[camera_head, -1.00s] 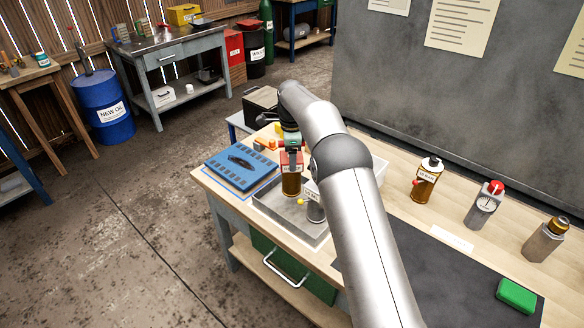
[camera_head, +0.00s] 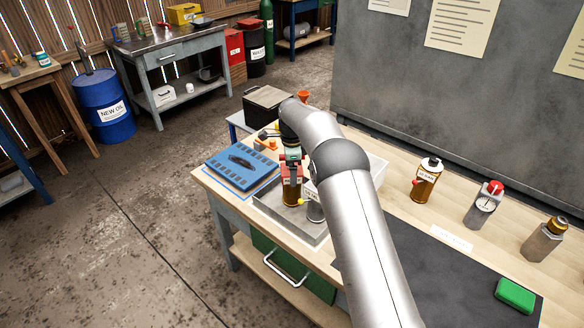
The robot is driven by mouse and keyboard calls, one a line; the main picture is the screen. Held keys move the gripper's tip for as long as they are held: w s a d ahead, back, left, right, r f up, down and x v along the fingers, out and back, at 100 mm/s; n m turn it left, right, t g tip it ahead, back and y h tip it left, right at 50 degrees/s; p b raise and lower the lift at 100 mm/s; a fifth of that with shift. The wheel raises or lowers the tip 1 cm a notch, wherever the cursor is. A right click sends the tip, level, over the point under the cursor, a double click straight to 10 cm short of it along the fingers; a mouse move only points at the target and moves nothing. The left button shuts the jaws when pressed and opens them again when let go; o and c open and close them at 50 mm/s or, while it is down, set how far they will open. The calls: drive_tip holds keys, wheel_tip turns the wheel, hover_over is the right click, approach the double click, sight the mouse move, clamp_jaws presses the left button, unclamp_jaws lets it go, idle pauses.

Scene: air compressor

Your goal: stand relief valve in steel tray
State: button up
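My gripper (camera_head: 291,166) is over the steel tray (camera_head: 287,226) on the bench, pointing down. It holds an upright part with an amber body (camera_head: 291,193) and a red band near its top. The lower end of this part is inside the tray outline; whether it touches the floor is unclear. A grey cylinder (camera_head: 315,212) stands in the tray just to its right, partly hidden by my arm. A small yellow knob shows between them; I cannot tell whose it is. No readable label marks the relief valve. My fingertips are too small to see clearly.
A blue board (camera_head: 241,166) lies left of the tray. A white bin (camera_head: 376,168) is behind my arm. A green block (camera_head: 515,296) lies on the dark mat.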

wheel_tip(320, 180, up, 11)
drive_tip(key=shift+r+b, duration=0.1)
drive_tip(key=shift+b, duration=0.35)
drive_tip(key=shift+d+r, duration=0.15)
drive_tip(key=shift+r, duration=0.6)
drive_tip(key=s+d+r+n, duration=0.4)
drive_tip(key=s+d, duration=0.2)
drive_tip(key=s, duration=0.4)
drive_tip(key=s+d+r+n, duration=0.4)
drive_tip(key=s+d+r, duration=0.15)
drive_tip(key=s, duration=0.35)
drive_tip(key=s+d+f+n, duration=0.2)
drive_tip(key=s+f+n, duration=0.1)
drive_tip(key=s, duration=0.6)
drive_tip(key=s+d+f+n, duration=0.2)
drive_tip(key=s+f, duration=0.1)
drive_tip(key=s, duration=0.5)
drive_tip(key=s+d+f+n, duration=0.2)
drive_tip(key=s+f+n, duration=0.1)
drive_tip(key=s, duration=0.6)
drive_tip(key=shift+s+d+f+n+t, duration=0.15)
drive_tip(key=shift+s+d+n+t, duration=0.15)
drive_tip(key=shift+s+d+t, duration=0.1)
drive_tip(key=shift+w, duration=0.1)
